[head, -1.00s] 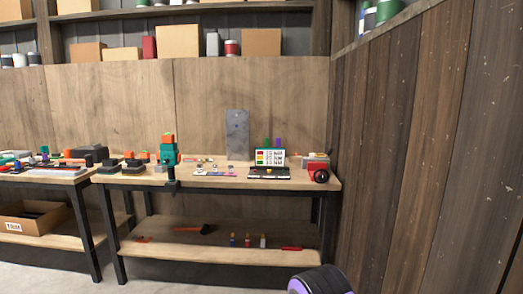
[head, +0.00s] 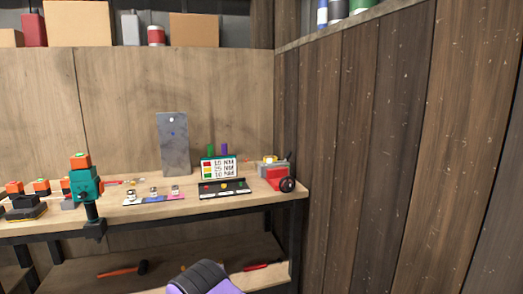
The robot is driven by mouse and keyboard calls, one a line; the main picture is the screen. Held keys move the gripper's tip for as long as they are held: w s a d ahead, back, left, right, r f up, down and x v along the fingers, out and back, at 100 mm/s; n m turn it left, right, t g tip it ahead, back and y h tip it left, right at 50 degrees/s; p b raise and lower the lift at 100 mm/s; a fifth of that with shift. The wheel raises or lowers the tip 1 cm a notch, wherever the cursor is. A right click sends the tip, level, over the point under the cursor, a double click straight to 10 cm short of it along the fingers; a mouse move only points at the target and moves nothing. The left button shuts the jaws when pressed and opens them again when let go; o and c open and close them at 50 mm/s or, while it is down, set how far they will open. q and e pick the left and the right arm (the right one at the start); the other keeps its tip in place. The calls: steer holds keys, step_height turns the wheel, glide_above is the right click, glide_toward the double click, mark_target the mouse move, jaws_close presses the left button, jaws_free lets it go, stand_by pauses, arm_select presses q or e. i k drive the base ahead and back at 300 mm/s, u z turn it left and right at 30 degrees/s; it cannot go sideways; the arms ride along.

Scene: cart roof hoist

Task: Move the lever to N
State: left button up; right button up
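I cannot make out a lever or an N mark anywhere in the head view. Neither of my grippers is in view.
A wooden workbench (head: 145,214) stands against the back wall. A hammer (head: 120,270) lies on the lower shelf. A plank wall (head: 370,150) closes the right.

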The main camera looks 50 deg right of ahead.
mark_target(289, 155)
steer(key=i, duration=2)
steer(key=z, duration=1.85)
